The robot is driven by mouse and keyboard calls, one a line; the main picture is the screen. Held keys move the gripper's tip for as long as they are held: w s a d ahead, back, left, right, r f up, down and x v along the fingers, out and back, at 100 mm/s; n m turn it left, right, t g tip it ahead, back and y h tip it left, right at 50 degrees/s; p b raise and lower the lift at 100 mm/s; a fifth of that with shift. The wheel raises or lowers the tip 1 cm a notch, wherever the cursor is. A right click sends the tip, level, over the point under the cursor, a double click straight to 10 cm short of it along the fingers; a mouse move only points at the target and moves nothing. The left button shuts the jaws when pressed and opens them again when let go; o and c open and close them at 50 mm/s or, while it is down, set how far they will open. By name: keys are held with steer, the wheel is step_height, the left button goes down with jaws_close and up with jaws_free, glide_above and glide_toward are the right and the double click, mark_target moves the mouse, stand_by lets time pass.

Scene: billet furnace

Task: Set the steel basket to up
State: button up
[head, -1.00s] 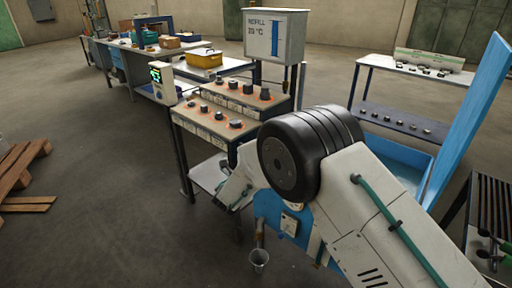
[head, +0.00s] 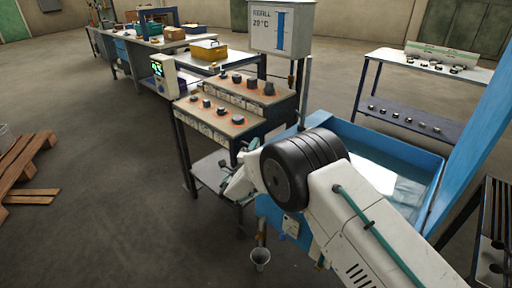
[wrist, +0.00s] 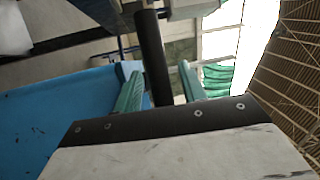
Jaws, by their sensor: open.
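I cannot make out the steel basket for certain. The blue tank (head: 385,140) stands behind my arm in the head view, with pale, bright patches in its water that I cannot tell from reflections. My gripper (head: 228,176) is at the tank's left front side, partly hidden by my arm. In the wrist view my gripper (wrist: 158,85) has its green fingers apart, with a dark round bar (wrist: 154,50) between them. The fingers do not look closed on the bar. What the bar belongs to is not clear.
A bench (head: 238,122) with several knobs stands left of the tank, close to my gripper. A wooden pallet (head: 25,165) lies far left, with clear floor between.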

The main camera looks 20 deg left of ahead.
steer(key=shift+w+r, duration=0.15)
steer(key=shift+w, duration=0.5)
jaws_close()
step_height(320, 180, up, 24)
steer(key=shift+a+f, duration=0.15)
steer(key=shift+f, duration=0.05)
steer(key=shift+s+r, duration=0.1)
jaws_free()
